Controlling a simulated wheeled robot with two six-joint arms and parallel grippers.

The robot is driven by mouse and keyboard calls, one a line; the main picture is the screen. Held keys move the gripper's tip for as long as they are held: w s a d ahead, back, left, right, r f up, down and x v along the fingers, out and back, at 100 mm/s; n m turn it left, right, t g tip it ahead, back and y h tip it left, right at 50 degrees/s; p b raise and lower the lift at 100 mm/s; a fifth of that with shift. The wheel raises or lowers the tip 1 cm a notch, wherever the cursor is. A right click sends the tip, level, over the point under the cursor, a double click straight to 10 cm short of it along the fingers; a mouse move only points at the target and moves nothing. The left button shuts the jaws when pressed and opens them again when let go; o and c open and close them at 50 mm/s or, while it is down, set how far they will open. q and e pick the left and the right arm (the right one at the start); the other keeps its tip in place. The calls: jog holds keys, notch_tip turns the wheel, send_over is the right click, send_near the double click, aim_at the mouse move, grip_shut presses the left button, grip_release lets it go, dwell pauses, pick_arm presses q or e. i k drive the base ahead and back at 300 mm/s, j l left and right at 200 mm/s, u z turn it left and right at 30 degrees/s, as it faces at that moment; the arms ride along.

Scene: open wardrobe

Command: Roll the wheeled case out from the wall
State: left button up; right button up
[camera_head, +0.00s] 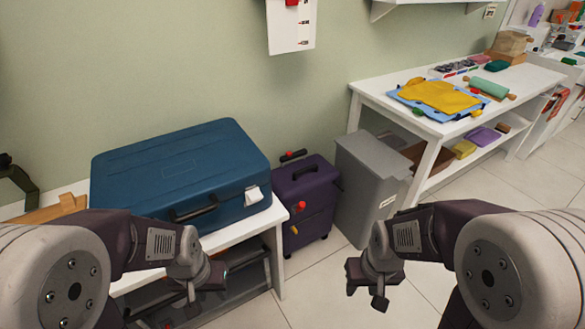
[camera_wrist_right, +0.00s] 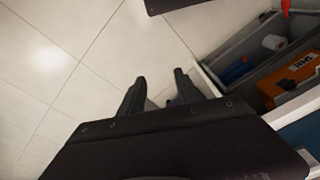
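The wheeled case is a small dark purple suitcase (camera_head: 306,200) standing upright on the floor against the green wall. It has a black handle on top, a red detail on its front and small wheels below. It stands between the white bench and a grey bin. My right gripper (camera_head: 368,288) is in front of the case, lower and to the right, apart from it. In the right wrist view its two fingers (camera_wrist_right: 160,77) are apart with tiled floor between them. My left gripper (camera_head: 212,280) is over the front of the bench's lower shelf, left of the case; its finger opening is unclear.
A large blue suitcase (camera_head: 180,170) lies on the white bench (camera_head: 238,232). The grey bin (camera_head: 371,185) stands close on the case's right, beside a white table (camera_head: 455,123) with cloths and a rolling pin. The tiled floor (camera_head: 335,262) in front of the case is clear.

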aim_at(313, 180)
jog(key=i+l+u, duration=0.4)
jog(key=l+u, duration=0.45)
jog(key=l, duration=0.2)
jog(key=i+l+u, duration=0.15)
jog(key=l+u, duration=0.25)
jog(key=l, duration=0.25)
jog(key=l+u, duration=0.45)
jog(key=l, duration=0.2)
